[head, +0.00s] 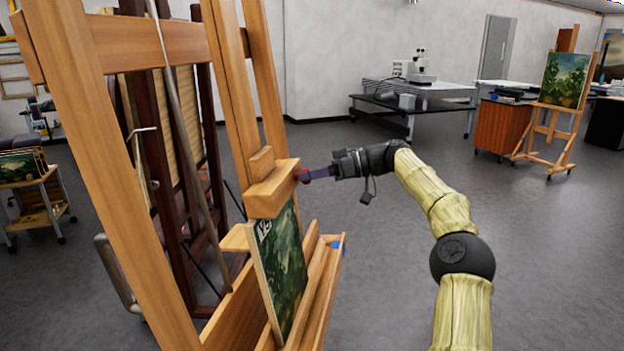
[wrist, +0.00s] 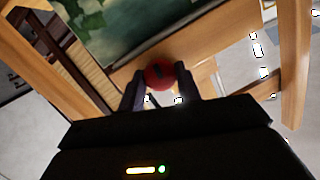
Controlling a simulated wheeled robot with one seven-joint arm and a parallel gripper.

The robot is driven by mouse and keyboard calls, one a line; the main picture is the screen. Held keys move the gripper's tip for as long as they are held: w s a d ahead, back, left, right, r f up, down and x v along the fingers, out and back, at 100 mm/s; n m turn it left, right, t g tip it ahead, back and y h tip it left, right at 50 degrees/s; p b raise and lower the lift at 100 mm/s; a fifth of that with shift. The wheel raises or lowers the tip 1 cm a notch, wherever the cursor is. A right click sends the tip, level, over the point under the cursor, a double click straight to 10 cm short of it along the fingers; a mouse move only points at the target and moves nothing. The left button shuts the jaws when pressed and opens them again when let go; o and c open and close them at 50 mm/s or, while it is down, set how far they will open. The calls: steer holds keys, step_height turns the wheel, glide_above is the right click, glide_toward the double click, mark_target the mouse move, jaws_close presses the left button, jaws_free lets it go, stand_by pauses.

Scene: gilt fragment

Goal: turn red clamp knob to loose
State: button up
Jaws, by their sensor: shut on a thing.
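The red clamp knob (wrist: 160,75) is round with a dark mark on its face. It sits on the wooden clamp block of the easel. In the head view the knob (head: 303,176) is small and partly hidden by my fingers. My gripper (head: 312,174) reaches it from the right. In the wrist view my gripper (wrist: 160,88) has one dark finger on each side of the knob, shut on it. The wooden clamp block (head: 272,190) rests at the top edge of a green landscape painting (head: 285,275).
The large wooden easel (head: 85,120) fills the left of the head view, with a lower ledge (head: 318,285) under the painting. A dark table (head: 430,112) and another easel (head: 555,125) stand far off.

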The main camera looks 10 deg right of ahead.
steer(key=shift+n+h, duration=0.3)
steer(key=shift+n, duration=0.5)
steer(key=o, duration=1)
steer(key=shift+c, duration=0.2)
steer(key=shift+d+r, duration=0.1)
steer(key=p+v, duration=0.6)
steer(key=v, duration=1.1)
steer(key=shift+s, duration=0.25)
